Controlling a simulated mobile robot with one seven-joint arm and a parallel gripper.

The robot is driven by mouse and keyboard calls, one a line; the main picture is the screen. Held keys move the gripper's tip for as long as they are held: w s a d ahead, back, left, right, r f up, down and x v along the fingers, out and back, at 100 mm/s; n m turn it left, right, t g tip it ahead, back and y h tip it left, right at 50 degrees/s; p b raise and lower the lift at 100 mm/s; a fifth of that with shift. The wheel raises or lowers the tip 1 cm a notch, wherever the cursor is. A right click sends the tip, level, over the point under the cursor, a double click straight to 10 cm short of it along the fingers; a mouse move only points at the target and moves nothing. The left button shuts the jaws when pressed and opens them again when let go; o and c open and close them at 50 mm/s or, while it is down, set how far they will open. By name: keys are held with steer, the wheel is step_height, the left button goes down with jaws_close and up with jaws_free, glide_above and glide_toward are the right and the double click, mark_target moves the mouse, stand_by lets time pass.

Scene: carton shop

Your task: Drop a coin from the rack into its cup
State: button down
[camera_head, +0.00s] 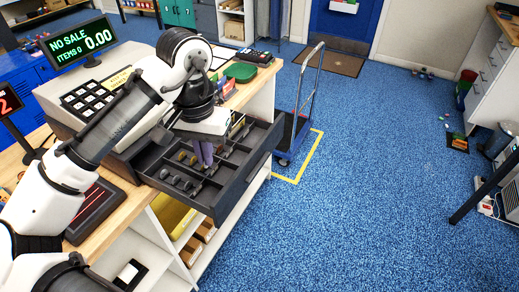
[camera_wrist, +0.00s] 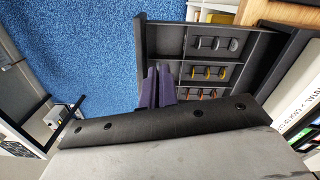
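The open black cash drawer (camera_head: 232,188) sticks out of the register in the head view. It is divided into compartments, and coins (camera_head: 180,180) stand on edge in it. In the wrist view the drawer (camera_wrist: 161,40) shows rows of upright coins: grey coins (camera_wrist: 214,44), gold coins (camera_wrist: 207,73) and copper coins (camera_wrist: 200,93). My gripper (camera_head: 205,160) points down over the drawer's middle, with purple fingers. In the wrist view the gripper (camera_wrist: 157,77) shows its fingers close together, beside the coin rows. I see no coin between them; their exact gap is unclear. My gripper hides part of the drawer.
The register display (camera_head: 82,40) reads NO SALE, 0.00. A green dish (camera_head: 240,72) and small items lie on the counter behind the drawer. A hand trolley (camera_head: 298,120) stands beyond the drawer. The blue floor (camera_head: 370,190) to the right is mostly clear.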

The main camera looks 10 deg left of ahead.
steer(key=shift+w+r, duration=0.1)
steer(key=shift+w, duration=0.3)
steer(key=shift+f, duration=0.2)
steer(key=shift+s+f, duration=0.15)
steer(key=shift+f, duration=0.3)
step_height(320, 180, down, 5)
steer(key=b, duration=0.3)
steer(key=shift+r+b, duration=0.15)
steer(key=shift+b, duration=0.2)
steer(key=c, duration=2.1)
jaws_free()
steer(key=shift+c, duration=0.2)
steer(key=o, duration=0.5)
steer(key=shift+o, duration=0.2)
steer(key=shift+r, duration=0.1)
step_height(320, 180, up, 14)
steer(key=shift+f+b, duration=0.15)
steer(key=shift+b, duration=0.35)
